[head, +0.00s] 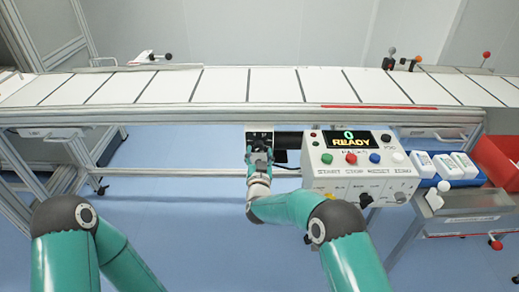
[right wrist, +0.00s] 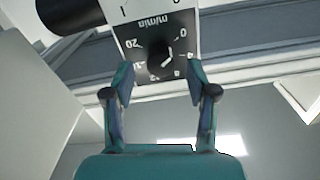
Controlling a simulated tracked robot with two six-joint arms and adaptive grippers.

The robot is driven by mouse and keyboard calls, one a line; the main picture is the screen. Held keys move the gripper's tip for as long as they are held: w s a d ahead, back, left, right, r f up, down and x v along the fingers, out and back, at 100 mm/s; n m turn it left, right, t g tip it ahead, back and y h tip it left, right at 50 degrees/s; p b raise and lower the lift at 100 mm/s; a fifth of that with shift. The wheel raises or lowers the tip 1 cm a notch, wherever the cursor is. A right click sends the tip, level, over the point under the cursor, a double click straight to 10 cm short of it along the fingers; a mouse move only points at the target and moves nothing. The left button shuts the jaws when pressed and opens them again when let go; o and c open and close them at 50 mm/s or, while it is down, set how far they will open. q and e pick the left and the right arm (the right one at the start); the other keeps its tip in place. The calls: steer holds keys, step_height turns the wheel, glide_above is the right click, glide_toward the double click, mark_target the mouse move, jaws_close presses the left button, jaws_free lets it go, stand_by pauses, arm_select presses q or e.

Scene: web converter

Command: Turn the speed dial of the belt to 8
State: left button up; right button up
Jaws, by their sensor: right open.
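The speed dial is a black knob (right wrist: 160,57) on a black scale plate marked "m/min", seen upside down in the right wrist view. Its scale shows 0 and 20; some other numbers are small or partly covered. I cannot read the pointer's exact setting. In the head view the dial's plate (head: 259,136) sits under the belt's front rail, its knob hidden by my gripper. My right gripper (right wrist: 160,77) is open, one finger on each side of the knob's lower edge; contact is not visible. It also shows in the head view (head: 258,155). My left gripper is out of view.
The belt (head: 270,86) with white panels runs across above the dial. A control box (head: 355,160) to the right reads "0 READY" and has several coloured buttons. White bottles (head: 445,166) and a red bin (head: 497,160) stand farther right. Blue floor is clear below.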

steer(key=shift+w, duration=1.3)
steer(key=shift+c, duration=0.3)
jaws_close()
